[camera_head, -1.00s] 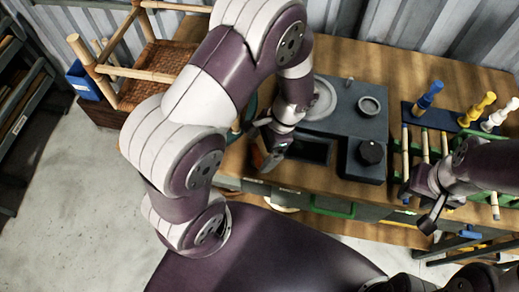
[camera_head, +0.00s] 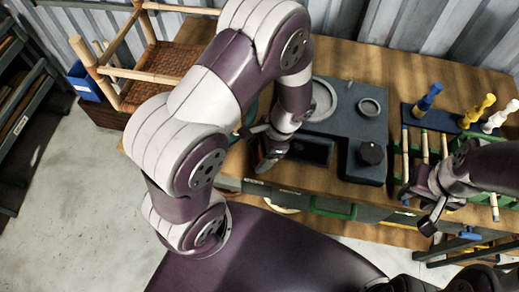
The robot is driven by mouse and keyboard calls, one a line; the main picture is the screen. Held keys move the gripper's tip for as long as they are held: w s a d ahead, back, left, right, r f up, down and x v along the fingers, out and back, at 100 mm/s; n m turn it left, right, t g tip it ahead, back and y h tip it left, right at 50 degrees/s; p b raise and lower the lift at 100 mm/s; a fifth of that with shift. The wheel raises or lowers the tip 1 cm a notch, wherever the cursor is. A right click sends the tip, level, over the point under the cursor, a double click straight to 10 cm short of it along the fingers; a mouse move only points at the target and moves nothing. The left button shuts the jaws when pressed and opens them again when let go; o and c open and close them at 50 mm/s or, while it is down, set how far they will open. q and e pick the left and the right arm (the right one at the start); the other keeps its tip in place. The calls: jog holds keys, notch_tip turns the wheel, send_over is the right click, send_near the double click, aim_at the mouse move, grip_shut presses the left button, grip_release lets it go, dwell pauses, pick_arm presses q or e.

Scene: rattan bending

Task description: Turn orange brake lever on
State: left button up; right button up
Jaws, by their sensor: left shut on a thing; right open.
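My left gripper (camera_head: 266,157) is at the left edge of the dark grey machine (camera_head: 345,108) on the wooden bench. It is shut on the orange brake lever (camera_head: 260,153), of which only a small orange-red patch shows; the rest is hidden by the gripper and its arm. My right gripper (camera_head: 428,212) is open and empty at the right, in front of the bench edge, apart from the lever.
A black knob (camera_head: 371,153) stands on the machine's right front block. Blue, yellow and white handled tools (camera_head: 476,112) stand at the right. A rattan chair frame (camera_head: 150,65) is at the back left. Bare bench top lies behind the machine.

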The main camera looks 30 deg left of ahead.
pick_arm(q)
jog(key=shift+r+m+t+p, duration=0.1)
jog(key=shift+m+t+p, duration=0.3)
jog(key=shift+m, duration=0.7)
jog(key=shift+d+m+t+y, duration=0.1)
jog(key=shift+m+t+y, duration=0.35)
jog(key=shift+m, duration=0.95)
jog(key=o, duration=1.1)
jog(key=shift+c, duration=0.2)
jog(key=s+p+v, duration=0.1)
jog(key=v, duration=1.1)
jog(key=shift+w+d+r+p, duration=0.2)
jog(key=shift+w+r+p, duration=0.1)
jog(key=shift+w, duration=0.1)
jog(key=shift+f, duration=0.1)
